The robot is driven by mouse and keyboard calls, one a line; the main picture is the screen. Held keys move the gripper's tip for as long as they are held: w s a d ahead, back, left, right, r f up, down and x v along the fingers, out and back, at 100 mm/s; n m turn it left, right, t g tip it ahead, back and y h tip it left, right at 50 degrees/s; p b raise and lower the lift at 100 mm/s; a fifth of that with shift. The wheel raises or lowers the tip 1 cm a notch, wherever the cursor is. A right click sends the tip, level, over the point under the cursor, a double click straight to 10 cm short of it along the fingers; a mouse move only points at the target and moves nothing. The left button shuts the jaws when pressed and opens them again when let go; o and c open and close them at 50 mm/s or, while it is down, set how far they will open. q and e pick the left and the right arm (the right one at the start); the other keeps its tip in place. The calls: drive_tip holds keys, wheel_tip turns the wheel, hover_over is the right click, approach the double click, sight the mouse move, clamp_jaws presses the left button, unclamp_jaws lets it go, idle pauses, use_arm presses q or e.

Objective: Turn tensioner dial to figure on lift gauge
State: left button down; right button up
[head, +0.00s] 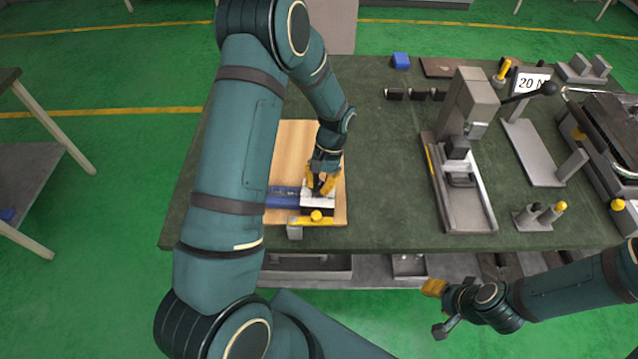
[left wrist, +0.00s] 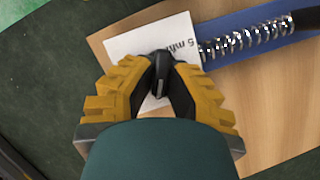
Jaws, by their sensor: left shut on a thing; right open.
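My left gripper (head: 322,186) is over the wooden board at the left part of the bench. In the left wrist view its yellow fingers (left wrist: 160,85) are shut on a small dark knob (left wrist: 161,66), which seems to be the dial; its markings cannot be read. A white plate (left wrist: 128,44) behind the knob carries print that looks like "5 mm", partly covered by the gripper. A blue strip with a metal coil (left wrist: 245,38) runs beside the plate. My right gripper (head: 437,308) is open and empty, in front of the bench.
The wooden board (head: 292,140) lies on the dark green bench (head: 385,165). Bench between board and press is clear.

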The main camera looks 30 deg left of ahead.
use_arm(q)
drive_tip(key=m+y, duration=0.1)
drive_tip(key=m, duration=0.2)
drive_tip(key=m+y, duration=0.1)
drive_tip(key=m, duration=0.2)
drive_tip(key=shift+s+d, duration=0.1)
drive_tip(key=shift+d, duration=0.1)
drive_tip(key=shift+m, duration=0.4)
drive_tip(key=c, duration=1)
unclamp_jaws()
drive_tip(key=v, duration=1.2)
drive_tip(key=shift+s+d, duration=0.2)
drive_tip(key=shift+s, duration=0.1)
